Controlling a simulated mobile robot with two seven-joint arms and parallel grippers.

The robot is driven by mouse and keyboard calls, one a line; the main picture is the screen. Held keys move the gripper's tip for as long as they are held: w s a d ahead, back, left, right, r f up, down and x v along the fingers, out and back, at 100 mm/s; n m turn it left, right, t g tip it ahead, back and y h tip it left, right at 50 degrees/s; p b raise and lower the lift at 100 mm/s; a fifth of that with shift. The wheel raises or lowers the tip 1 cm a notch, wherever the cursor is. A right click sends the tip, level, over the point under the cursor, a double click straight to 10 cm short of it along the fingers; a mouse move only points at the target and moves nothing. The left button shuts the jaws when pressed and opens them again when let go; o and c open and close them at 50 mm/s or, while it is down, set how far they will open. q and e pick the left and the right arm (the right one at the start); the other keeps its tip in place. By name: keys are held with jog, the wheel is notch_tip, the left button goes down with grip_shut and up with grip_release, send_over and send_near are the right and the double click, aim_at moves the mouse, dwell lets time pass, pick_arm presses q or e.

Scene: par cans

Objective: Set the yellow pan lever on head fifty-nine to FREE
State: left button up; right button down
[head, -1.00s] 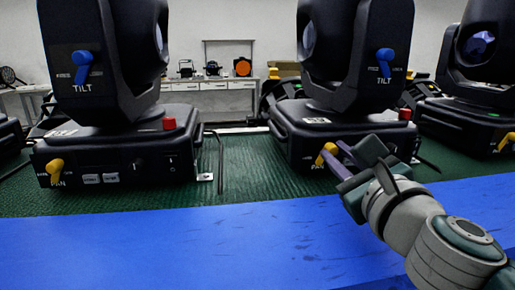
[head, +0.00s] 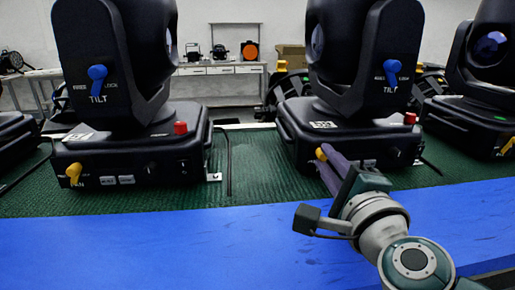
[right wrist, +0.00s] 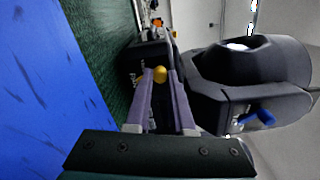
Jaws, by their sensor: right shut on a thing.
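The middle moving head (head: 345,135) stands on the green mat, with a white number sticker (head: 323,125) that is too small to read surely. Its yellow pan lever (head: 321,154) is at the front left of the base, mostly hidden behind my right gripper (head: 328,160). In the right wrist view the lever's rounded yellow knob (right wrist: 160,74) sits between the tips of the two purple fingers (right wrist: 160,88), which are shut on it. The lever's FREE and LOCK marks are hidden or unreadable. My left gripper is out of view.
A blue tilt lever (head: 392,72) and a red knob (head: 409,118) are on the same head. Another head (head: 130,150) with its own yellow lever (head: 74,174) stands to the left, and one (head: 480,110) to the right. The blue surface (head: 150,245) in front is clear.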

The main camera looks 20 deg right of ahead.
jog(key=shift+a+f+n, duration=0.1)
jog(key=shift+a+n, duration=0.1)
jog(key=shift+n, duration=0.6)
jog(key=c, duration=0.8)
grip_release()
jog(key=v, duration=1)
jog(key=shift+d, duration=0.1)
